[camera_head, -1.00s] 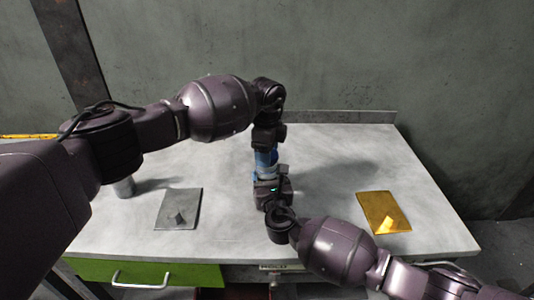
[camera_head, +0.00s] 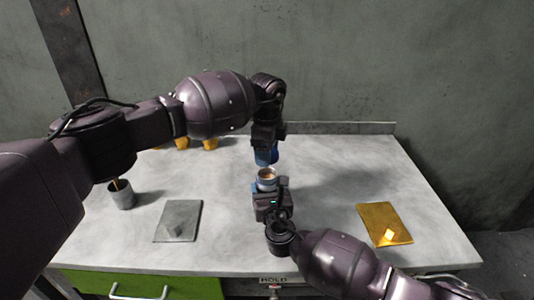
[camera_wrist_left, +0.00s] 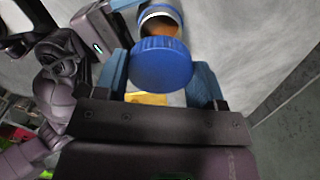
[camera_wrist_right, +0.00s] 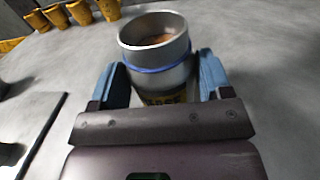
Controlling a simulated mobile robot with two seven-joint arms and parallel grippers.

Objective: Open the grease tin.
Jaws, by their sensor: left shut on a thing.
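The grease tin (camera_head: 267,176) is a grey metal can with brown grease showing inside its open top. It stands upright in my right gripper (camera_head: 266,186), whose fingers press on both sides of it. The right wrist view shows the tin (camera_wrist_right: 157,50) with a blue band around it, between the fingers of the right gripper (camera_wrist_right: 160,85). My left gripper (camera_wrist_left: 163,85) is shut on the blue lid (camera_wrist_left: 161,63). In the head view the lid is mostly hidden under the left gripper (camera_head: 265,156), above and apart from the tin.
A grey cup (camera_head: 121,197) with something in it stands at the left of the table (camera_head: 330,230). A grey plate (camera_head: 178,222) lies front left and a gold plate (camera_head: 385,224) at the right. Several yellow pieces (camera_wrist_right: 80,12) stand at the back. The table's right middle is clear.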

